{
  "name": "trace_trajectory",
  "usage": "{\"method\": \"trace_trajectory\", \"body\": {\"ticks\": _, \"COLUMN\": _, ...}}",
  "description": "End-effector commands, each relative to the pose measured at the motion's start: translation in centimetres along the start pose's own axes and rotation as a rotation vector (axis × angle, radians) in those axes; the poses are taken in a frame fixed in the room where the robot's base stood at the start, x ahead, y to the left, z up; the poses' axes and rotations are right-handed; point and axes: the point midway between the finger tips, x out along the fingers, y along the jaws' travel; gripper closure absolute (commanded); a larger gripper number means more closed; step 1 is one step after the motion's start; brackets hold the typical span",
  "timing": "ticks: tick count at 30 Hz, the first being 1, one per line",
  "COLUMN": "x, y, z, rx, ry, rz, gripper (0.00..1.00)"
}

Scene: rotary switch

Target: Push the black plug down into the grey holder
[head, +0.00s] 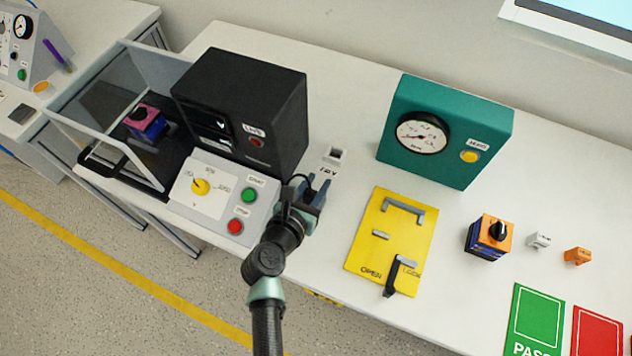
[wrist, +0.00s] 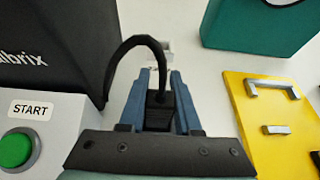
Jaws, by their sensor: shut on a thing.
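My gripper (head: 316,188) is shut on the black plug, its two blue fingers on either side of it. In the wrist view the black plug (wrist: 158,110) sits between the fingers (wrist: 160,85), with a black cable looping up from it. The grey holder (head: 336,154) is a small pale block with a dark opening on the white table, just behind my gripper in the head view. In the wrist view part of the holder (wrist: 165,47) shows beyond the fingertips and cable. The plug appears apart from the holder. The plug's lower end is hidden.
The black box (head: 245,110) and grey control panel (head: 222,195) with green and red buttons stand close on the left. A yellow board (head: 385,230) with handles lies to the right. A teal gauge box (head: 445,130) stands at the back right.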

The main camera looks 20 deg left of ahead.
Motion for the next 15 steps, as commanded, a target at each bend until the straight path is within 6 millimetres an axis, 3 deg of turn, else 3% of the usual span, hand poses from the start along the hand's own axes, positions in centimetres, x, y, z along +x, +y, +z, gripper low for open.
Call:
{"method": "trace_trajectory", "body": {"ticks": 14, "x": 0.51, "y": 0.01, "z": -1.15, "rx": 0.000, "ry": -0.001, "rz": 0.000, "gripper": 1.00}}
{"method": "trace_trajectory", "body": {"ticks": 15, "x": 0.48, "y": 0.02, "z": -1.08, "rx": 0.000, "ry": -0.001, "rz": 0.000, "gripper": 0.65}}
